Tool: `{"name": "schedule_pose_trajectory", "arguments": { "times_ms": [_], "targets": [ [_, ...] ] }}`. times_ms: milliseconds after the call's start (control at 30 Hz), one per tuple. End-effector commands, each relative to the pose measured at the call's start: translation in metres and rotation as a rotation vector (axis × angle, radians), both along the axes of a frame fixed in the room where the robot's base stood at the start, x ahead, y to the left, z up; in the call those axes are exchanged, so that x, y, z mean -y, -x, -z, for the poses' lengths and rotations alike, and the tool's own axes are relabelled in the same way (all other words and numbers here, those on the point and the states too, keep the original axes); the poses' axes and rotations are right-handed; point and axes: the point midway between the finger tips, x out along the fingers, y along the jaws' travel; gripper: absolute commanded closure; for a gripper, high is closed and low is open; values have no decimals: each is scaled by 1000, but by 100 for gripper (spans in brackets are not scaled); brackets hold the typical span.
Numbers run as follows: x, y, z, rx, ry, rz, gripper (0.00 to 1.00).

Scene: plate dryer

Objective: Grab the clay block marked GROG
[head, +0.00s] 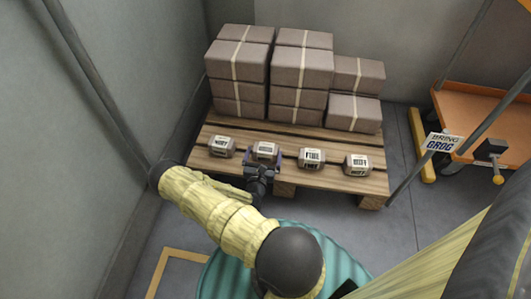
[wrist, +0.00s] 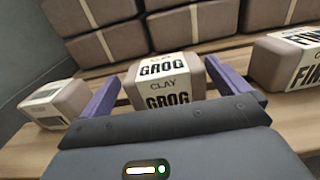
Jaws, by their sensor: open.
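The clay block marked GROG (wrist: 166,82) sits on the wooden pallet, centred in front of my gripper in the wrist view. Its label reads GROG on the top and the near face. In the head view the same block (head: 265,151) is second from the left in the front row. My gripper (head: 263,168) is open, with one purple finger on each side of the block. The fingers also show in the wrist view (wrist: 172,95). I cannot tell whether either finger touches the block. The block's lower part is hidden behind the gripper body.
On the pallet (head: 225,167), one block (head: 222,146) stands left of GROG; a FINE block (head: 312,158) and another block (head: 358,165) stand right. Stacked strapped packs (head: 236,62) fill the back. A sign reading BRING GROG (head: 442,143) hangs by an orange cart (head: 462,120). Walls close the left.

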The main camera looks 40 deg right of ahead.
Motion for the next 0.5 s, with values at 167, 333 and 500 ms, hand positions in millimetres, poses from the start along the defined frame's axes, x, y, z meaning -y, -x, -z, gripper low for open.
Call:
{"name": "schedule_pose_trajectory", "arguments": {
  "times_ms": [167,333,500],
  "targets": [
    [15,-9,-3,4,0,4,0],
    [33,-26,-2,4,-1,-1,0],
    [39,-32,-3,3,0,-5,0]
  ]
}}
